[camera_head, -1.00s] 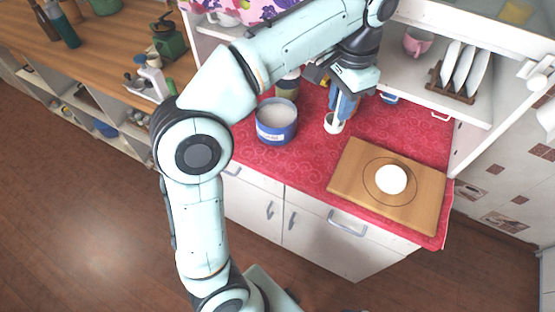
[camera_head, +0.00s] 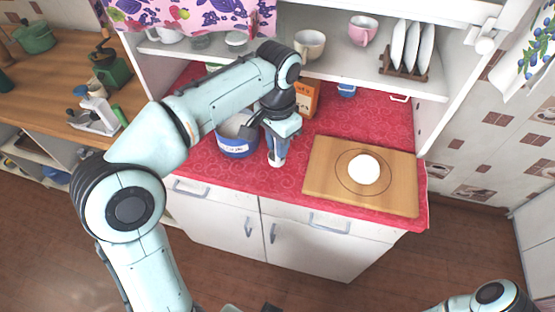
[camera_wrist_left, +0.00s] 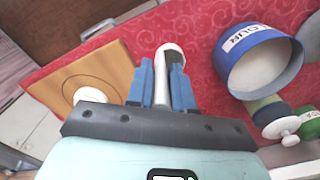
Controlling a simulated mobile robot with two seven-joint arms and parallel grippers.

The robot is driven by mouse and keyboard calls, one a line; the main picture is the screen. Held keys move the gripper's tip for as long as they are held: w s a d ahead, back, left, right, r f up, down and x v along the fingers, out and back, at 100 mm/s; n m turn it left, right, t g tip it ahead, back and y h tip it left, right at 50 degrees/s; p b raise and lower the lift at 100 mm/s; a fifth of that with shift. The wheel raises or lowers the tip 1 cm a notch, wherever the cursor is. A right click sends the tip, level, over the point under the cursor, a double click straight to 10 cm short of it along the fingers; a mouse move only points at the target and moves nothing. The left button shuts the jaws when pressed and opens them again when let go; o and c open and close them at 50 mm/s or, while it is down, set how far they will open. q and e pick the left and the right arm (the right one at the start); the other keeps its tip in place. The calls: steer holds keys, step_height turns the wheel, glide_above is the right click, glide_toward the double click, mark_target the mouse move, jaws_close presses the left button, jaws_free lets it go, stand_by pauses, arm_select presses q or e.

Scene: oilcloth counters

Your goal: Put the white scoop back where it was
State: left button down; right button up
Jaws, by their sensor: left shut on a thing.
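The white scoop (camera_head: 277,162) hangs below my left gripper (camera_head: 276,150) in the head view, above the red counter close to its front edge. In the left wrist view the scoop (camera_wrist_left: 161,82) lies between the two blue fingers of the left gripper (camera_wrist_left: 163,80), which is shut on its handle. Its cup end points away from the gripper. Whether the cup touches the cloth I cannot tell. The blue flour tin (camera_head: 236,149) stands open just left of the gripper, partly hidden by it; its label and pale contents show in the left wrist view (camera_wrist_left: 297,72). My right gripper is out of view.
A wooden board (camera_head: 319,180) with a white round lump (camera_head: 364,169) lies to the right. An orange box (camera_head: 306,97) stands behind the gripper. The shelf (camera_head: 340,75) above holds cups and a plate rack (camera_head: 404,66). Red cloth between tin and board is mostly clear.

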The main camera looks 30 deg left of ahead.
mark_target(278, 164)
arm_select(q)
steer(key=shift+f+b, duration=0.45)
steer(key=shift+f, duration=2.1)
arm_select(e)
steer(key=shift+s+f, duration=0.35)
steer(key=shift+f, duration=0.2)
arm_select(q)
steer(key=shift+f, duration=0.15)
steer(key=c, duration=1)
jaws_free()
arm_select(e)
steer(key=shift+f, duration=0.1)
arm_select(q)
step_height(278, 164, up, 12)
steer(key=p, duration=0.3)
steer(key=shift+r, duration=0.2)
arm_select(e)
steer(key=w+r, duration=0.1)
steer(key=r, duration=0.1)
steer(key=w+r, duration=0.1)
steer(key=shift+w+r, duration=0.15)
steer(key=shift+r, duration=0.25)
arm_select(q)
steer(key=shift+s, duration=0.1)
